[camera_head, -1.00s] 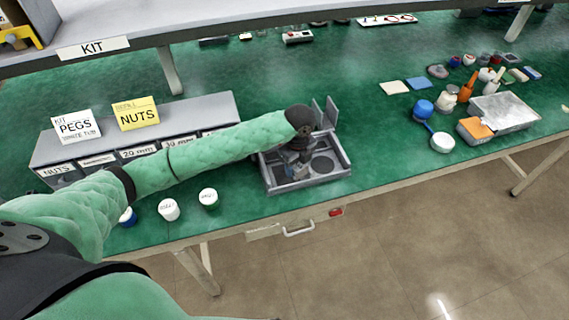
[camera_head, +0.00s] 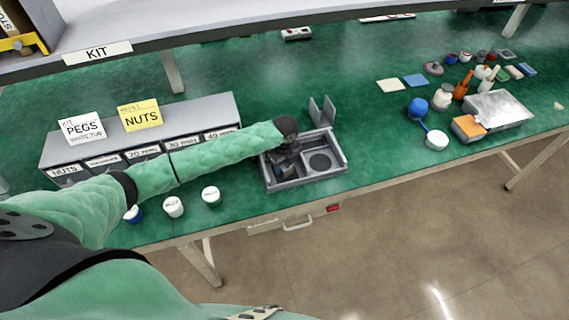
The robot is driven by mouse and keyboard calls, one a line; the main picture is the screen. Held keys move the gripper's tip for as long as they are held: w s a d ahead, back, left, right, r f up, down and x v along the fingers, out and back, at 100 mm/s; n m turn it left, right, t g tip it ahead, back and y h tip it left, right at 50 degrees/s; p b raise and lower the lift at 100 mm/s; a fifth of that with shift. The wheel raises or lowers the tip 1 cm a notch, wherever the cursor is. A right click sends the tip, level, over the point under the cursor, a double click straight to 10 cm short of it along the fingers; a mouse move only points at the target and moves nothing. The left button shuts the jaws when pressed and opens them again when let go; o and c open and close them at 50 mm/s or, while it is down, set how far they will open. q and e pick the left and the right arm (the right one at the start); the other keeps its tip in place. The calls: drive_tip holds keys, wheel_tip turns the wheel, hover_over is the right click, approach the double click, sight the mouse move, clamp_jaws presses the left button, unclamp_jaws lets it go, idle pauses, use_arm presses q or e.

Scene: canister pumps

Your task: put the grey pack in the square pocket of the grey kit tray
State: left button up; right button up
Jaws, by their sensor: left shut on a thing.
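My left gripper (camera_head: 284,167) reaches down over the left part of the tray. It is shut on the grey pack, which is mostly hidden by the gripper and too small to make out. I cannot tell whether the pack touches the tray floor. My right gripper is out of view.
Two upright grey plates (camera_head: 322,112) stand at the tray's back edge. A grey labelled bin row (camera_head: 190,110) is to the left, with several white-lidded tubs (camera_head: 173,207) before it. Bottles and a metal tray (camera_head: 497,108) stand right. The bench between is clear.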

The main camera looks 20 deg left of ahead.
use_arm(q)
drive_tip(key=shift+f, duration=0.15)
drive_tip(key=o, duration=1)
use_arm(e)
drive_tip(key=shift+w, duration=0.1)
use_arm(q)
drive_tip(key=shift+r, duration=0.35)
wheel_tip(320, 180, up, 10)
drive_tip(key=b, duration=0.4)
drive_tip(key=shift+r, duration=0.8)
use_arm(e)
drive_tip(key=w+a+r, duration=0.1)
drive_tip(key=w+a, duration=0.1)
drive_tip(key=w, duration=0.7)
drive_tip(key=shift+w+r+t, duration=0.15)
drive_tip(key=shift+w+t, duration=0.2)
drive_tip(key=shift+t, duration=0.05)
